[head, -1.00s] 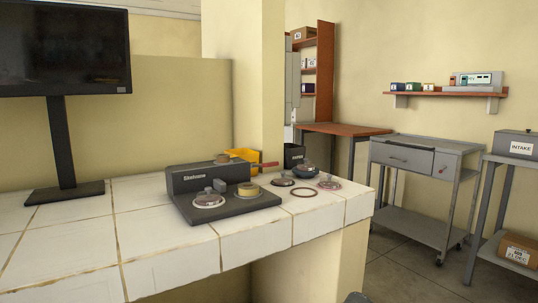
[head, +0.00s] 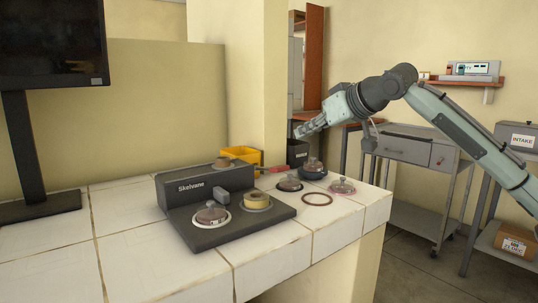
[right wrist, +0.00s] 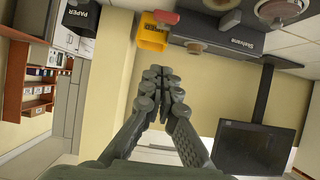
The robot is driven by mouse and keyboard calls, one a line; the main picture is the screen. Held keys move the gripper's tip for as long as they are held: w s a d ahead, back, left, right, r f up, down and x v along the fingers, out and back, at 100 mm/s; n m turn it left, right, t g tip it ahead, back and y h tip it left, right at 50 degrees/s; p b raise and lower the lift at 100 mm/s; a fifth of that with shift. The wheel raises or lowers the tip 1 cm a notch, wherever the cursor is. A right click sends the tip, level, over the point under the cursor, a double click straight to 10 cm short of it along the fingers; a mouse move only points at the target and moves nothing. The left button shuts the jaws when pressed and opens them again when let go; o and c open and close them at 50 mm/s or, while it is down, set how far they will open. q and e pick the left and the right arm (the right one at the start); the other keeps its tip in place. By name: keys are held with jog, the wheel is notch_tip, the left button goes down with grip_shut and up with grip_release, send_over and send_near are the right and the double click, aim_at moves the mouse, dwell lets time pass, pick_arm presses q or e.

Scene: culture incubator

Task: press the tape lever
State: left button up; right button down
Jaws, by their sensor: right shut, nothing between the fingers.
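The dark grey machine marked Skelvane (head: 205,185) stands on the white tiled counter. A lever with a red handle (head: 277,169) sticks out from its right end; the red handle also shows in the right wrist view (right wrist: 166,17). A tan tape roll (head: 257,196) and a lidded round dish (head: 211,215) sit on its base. My right gripper (head: 303,131) is shut and empty, in the air above and to the right of the red handle, apart from it. Its closed fingers fill the middle of the right wrist view (right wrist: 157,85). My left gripper is not in view.
Several round dishes (head: 289,183) and a brown ring (head: 317,199) lie right of the machine. A yellow bin (head: 240,154) and a black PAPER bin (head: 297,153) stand behind. A monitor (head: 50,45) stands at left. The front left counter is clear.

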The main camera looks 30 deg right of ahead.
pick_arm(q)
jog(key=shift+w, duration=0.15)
pick_arm(e)
jog(key=shift+r, duration=0.15)
jog(key=p, duration=0.2)
send_over(283, 166)
jog(key=f, duration=0.4)
jog(key=shift+w+a+f, duration=0.1)
jog(key=shift+w+f, duration=0.1)
jog(key=shift+w, duration=0.15)
jog(key=f, duration=0.3)
jog(key=shift+s+f, duration=0.3)
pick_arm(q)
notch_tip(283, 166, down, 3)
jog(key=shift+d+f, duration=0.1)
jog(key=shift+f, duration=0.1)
pick_arm(e)
jog(key=shift+f, duration=0.35)
jog(key=shift+s, duration=0.1)
